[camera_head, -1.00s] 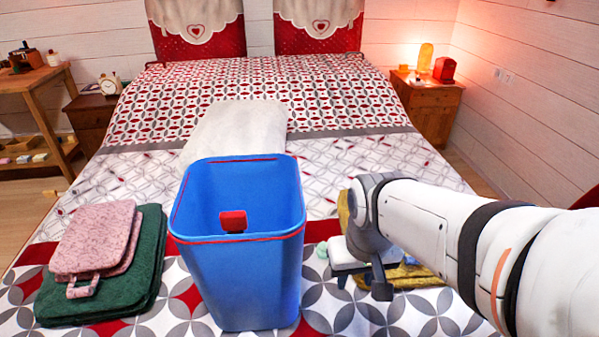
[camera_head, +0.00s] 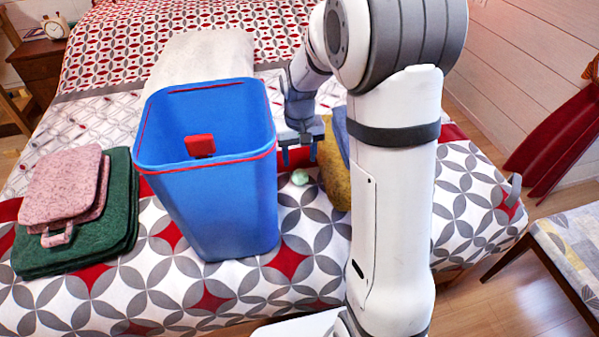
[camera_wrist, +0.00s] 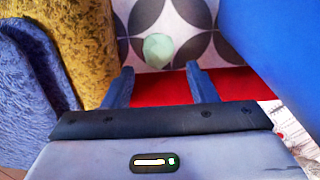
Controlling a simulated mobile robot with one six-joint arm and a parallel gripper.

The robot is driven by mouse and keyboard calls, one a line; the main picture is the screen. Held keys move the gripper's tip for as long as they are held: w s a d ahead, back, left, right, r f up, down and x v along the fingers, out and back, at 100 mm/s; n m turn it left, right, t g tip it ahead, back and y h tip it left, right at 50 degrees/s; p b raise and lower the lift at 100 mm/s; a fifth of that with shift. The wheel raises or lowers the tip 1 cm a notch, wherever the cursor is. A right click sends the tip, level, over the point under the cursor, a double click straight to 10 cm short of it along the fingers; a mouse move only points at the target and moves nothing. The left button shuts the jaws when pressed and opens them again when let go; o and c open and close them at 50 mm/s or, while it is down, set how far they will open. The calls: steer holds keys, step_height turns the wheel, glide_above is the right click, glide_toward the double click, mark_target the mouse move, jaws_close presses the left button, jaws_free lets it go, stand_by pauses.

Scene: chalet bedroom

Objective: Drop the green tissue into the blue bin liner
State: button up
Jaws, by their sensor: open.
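The green tissue (camera_head: 300,177) is a small pale green ball on the patterned bedspread, just right of the blue bin. In the wrist view the tissue (camera_wrist: 158,50) lies beyond my fingertips, roughly midway between them. My gripper (camera_head: 299,160) is open and empty, pointing down behind the tissue in the head view; its two fingers (camera_wrist: 158,80) show apart in the wrist view. The blue bin liner (camera_head: 210,170) stands upright on the bed, open at the top, with a red piece (camera_head: 200,146) on its inner wall. Its side (camera_wrist: 270,45) fills the wrist view's right edge. The bottom inside is hidden.
Folded yellow cloth (camera_head: 327,170) and a blue cloth (camera_wrist: 30,75) lie right of the tissue. Pink and green folded items (camera_head: 75,200) lie left of the bin. A white cushion (camera_head: 200,60) is behind it. Bare bedspread shows in front.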

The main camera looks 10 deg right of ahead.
mark_target(300, 172)
step_height(300, 172, down, 8)
steer(key=b, duration=0.2)
steer(key=shift+d+b, duration=0.1)
steer(key=shift+b, duration=0.25)
steer(key=shift+r, duration=0.15)
steer(key=shift+c, duration=0.4)
steer(key=c, duration=0.6)
steer(key=shift+c, duration=0.5)
steer(key=shift+r, duration=0.1)
